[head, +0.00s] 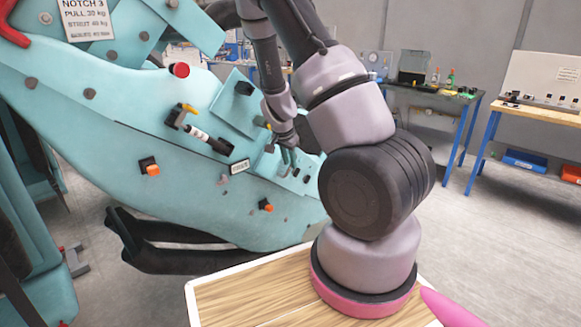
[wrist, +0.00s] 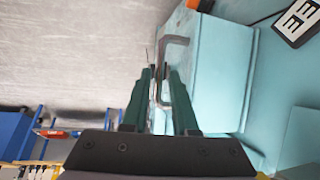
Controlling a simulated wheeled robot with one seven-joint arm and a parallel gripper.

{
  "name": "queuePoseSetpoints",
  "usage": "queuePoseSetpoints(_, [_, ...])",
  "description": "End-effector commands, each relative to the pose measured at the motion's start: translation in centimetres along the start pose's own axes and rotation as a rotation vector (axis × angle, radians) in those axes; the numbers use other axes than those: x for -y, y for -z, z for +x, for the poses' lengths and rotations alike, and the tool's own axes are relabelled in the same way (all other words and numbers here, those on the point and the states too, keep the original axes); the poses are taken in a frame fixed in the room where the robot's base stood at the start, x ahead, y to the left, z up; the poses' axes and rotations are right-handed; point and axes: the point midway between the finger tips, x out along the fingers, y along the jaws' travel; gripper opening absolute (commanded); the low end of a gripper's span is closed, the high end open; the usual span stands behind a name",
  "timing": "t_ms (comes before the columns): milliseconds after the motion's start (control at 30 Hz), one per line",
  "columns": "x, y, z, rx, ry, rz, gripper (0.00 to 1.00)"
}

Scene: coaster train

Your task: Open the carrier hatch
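A teal hatch panel (wrist: 222,75) with a grey bracket-shaped handle (wrist: 178,42) fills the middle right of the wrist view. My gripper (wrist: 158,75) has two dark green fingers standing apart, one on each side of the handle's outer bar. A gap shows between the fingers, and firm contact with the handle cannot be made out. In the head view, my gripper (head: 287,155) is small and reaches to the teal carrier body (head: 110,125). The handle is too small or hidden there to tell.
A red knob (head: 179,70), a black-and-white cylinder (head: 208,139) and orange-tipped fittings (head: 150,167) stick out from the carrier near my arm. Blue-legged workbenches (head: 432,95) stand behind. Open grey floor (head: 455,225) lies to the right.

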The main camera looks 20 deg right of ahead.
Motion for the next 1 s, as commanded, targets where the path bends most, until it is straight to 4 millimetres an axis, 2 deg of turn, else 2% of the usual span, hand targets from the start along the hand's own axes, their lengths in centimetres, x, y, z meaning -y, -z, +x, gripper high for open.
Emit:
queuePoseSetpoints(100, [-0.1, 0.1, 1.7, 0.000, -0.002, 0.001, 0.27])
queuePoseSetpoints(200, [0.0, 0.0, 2.5, 0.000, -0.001, 0.001, 0.27])
queuePoseSetpoints(567, [0.1, 0.0, 3.0, 0.000, 0.001, 0.000, 0.27])
queuePoseSetpoints(633, [0.0, 0.0, 3.0, 0.000, 0.001, 0.000, 0.04])
queuePoseSetpoints(667, [0.0, 0.0, 3.0, 0.000, 0.001, 0.000, 0.00])
queuePoseSetpoints(1000, [0.0, 0.0, 3.0, 0.000, 0.001, 0.000, 0.00])
